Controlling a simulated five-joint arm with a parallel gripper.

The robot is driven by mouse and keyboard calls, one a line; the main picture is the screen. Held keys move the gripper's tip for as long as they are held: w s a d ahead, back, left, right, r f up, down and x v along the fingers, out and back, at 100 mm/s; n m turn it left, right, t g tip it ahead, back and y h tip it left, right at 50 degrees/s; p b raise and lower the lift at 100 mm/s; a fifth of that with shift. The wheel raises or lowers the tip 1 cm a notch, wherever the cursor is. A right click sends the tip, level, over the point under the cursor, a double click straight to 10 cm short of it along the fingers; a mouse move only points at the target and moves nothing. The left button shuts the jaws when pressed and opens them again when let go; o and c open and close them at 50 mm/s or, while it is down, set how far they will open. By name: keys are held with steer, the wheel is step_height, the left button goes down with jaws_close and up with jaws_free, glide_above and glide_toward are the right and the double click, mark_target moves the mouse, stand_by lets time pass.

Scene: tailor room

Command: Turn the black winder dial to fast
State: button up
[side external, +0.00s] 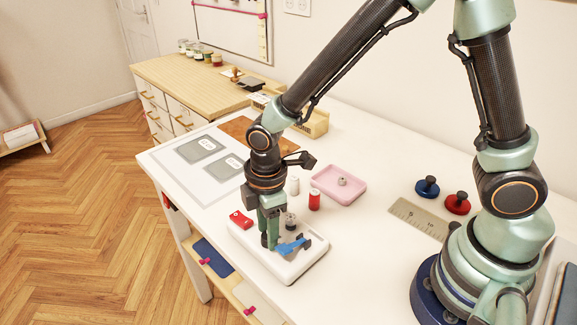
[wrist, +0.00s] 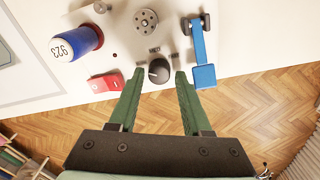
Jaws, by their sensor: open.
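The white winder (side external: 287,272) sits at the front edge of the white table. In the wrist view its black dial (wrist: 159,71) is round with a pale mark, whose setting I cannot read. My gripper (wrist: 159,74) is open, pointing down, with one green finger on each side of the dial. I cannot tell whether the fingers touch it. In the side view my gripper (side external: 269,243) is low over the winder and the dial is hidden. A red switch (wrist: 105,82) is left of the dial and a blue lever (wrist: 203,50) right of it.
A metal disc (wrist: 146,21) stands behind the dial. A red spool (side external: 314,200), a white spool (side external: 293,185) and a pink tray (side external: 339,184) stand behind the winder. A ruler (side external: 418,218) and blue and red knobbed discs (side external: 427,187) lie right. The floor drops away in front.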

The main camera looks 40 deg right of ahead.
steer(key=shift+f, duration=0.4)
jaws_close()
